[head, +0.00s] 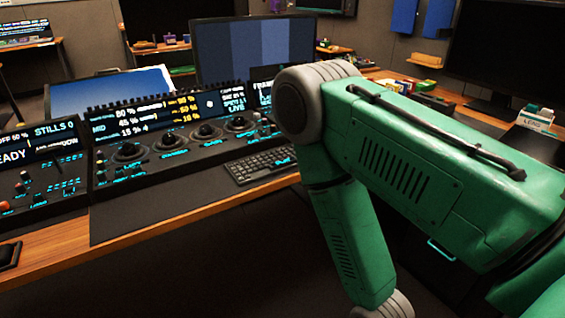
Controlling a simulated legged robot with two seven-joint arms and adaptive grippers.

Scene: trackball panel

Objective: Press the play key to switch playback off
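The trackball panel (165,165) stands on the wooden desk, with several dark trackballs, among them one at the left (127,151), and glowing cyan labels. Its upright display strip (150,117) shows white and yellow figures. Small cyan lettering (283,161) sits near the panel's right end, close to my arm; it is too small to read surely, and I cannot pick out the play key or its state. My green right arm comes in from the right and covers what lies beyond the panel's right end. Neither of my grippers is in view.
A keyboard (262,170) lies in front of the panel. A second console (42,165) stands at the left. A large monitor (253,50) with blue bands stands behind. The desk's front edge (150,232) runs across below the panel. Small boxes (400,86) lie behind my arm.

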